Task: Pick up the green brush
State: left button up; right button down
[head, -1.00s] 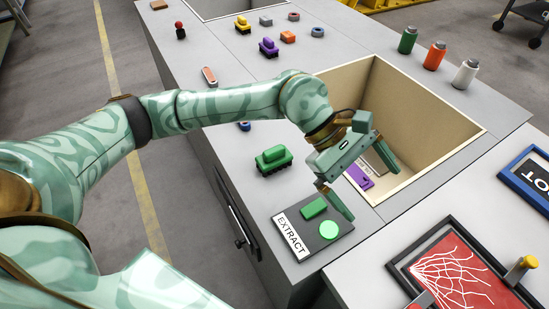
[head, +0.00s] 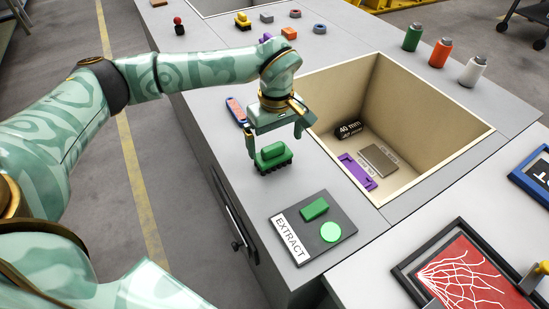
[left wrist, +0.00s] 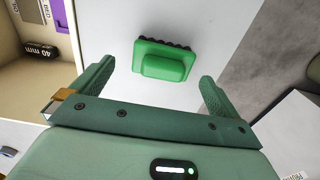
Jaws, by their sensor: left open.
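The green brush (head: 272,157) stands on the grey counter with its dark bristles down, left of the sunken bin. It also shows in the left wrist view (left wrist: 163,62), just beyond the fingertips and between their lines. My left gripper (head: 275,143) is open and empty above the brush, with one finger to each side of it. In the left wrist view the two fingers (left wrist: 155,80) are wide apart and a gap shows between them and the brush. My right gripper is in neither view.
A wooden bin (head: 405,112) holds a purple piece (head: 356,172), a grey plate and a black 40 mm block. An EXTRACT panel (head: 313,228) with green shapes lies in front of the brush. Three bottles (head: 442,53) stand at the back right. Other small brushes and blocks stand farther back.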

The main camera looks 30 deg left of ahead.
aim_at(273, 146)
pick_arm(q)
jog(key=f, duration=0.1)
jog(key=f+b, duration=0.1)
jog(key=f, duration=0.1)
jog(key=f+b, duration=0.1)
jog(key=f, duration=0.1)
jog(key=shift+s+a, duration=0.15)
jog(key=shift+a, duration=0.15)
jog(key=shift+f, duration=0.3)
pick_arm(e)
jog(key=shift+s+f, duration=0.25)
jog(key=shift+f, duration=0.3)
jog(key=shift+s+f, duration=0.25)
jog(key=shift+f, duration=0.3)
pick_arm(q)
jog(key=shift+r, duration=0.1)
jog(key=c, duration=1)
jog(key=shift+o, duration=0.2)
jog(key=shift+r, duration=0.15)
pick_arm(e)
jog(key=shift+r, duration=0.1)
